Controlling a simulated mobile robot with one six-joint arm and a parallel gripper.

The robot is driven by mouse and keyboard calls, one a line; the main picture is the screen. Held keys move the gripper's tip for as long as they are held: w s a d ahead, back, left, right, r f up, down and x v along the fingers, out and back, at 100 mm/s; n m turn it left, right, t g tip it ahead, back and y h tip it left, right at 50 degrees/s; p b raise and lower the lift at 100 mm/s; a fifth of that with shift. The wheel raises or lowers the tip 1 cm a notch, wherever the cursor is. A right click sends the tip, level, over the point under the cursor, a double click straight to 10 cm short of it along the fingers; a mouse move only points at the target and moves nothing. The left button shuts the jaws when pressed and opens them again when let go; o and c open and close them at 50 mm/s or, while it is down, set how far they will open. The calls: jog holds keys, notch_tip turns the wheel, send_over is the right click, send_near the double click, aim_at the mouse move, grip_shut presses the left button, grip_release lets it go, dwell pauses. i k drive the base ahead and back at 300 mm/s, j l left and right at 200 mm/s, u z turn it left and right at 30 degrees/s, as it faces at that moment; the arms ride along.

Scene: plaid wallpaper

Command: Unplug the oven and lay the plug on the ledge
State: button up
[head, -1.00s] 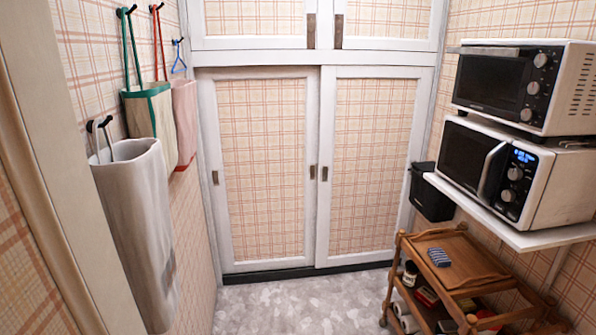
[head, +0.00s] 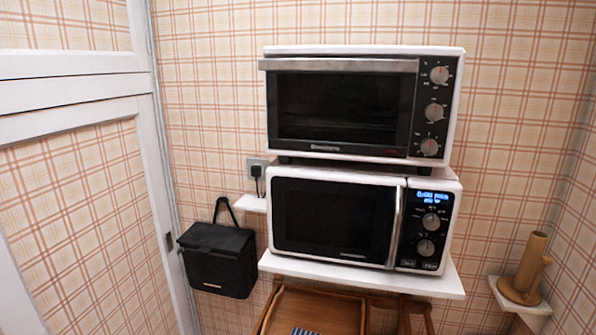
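The oven (head: 343,108) is a white toaster oven with a dark glass door and three knobs at its right. It stands on top of a white microwave (head: 335,218) with a blue lit display. A black plug (head: 256,172) sits in a grey wall socket (head: 250,163) left of the two appliances. Which appliance its cord serves is hidden. A small white ledge (head: 248,203) juts from the wall just below the socket, and its visible top looks bare. My gripper is not in view.
A white shelf (head: 442,284) carries the microwave. A black bag (head: 217,258) hangs on the wall below left of the ledge. A wooden cart (head: 290,305) stands under the shelf. A brown candle-holder-like object (head: 525,270) stands on a corner shelf at right. White sliding doors (head: 75,200) are at left.

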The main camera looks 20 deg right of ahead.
aim_at(256, 170)
jog(key=z, duration=0.15)
jog(key=i+j+z, duration=0.5)
jog(key=j+z, duration=0.15)
jog(key=i+j+z, duration=0.45)
jog(key=j, duration=0.15)
jog(key=i+l, duration=0.15)
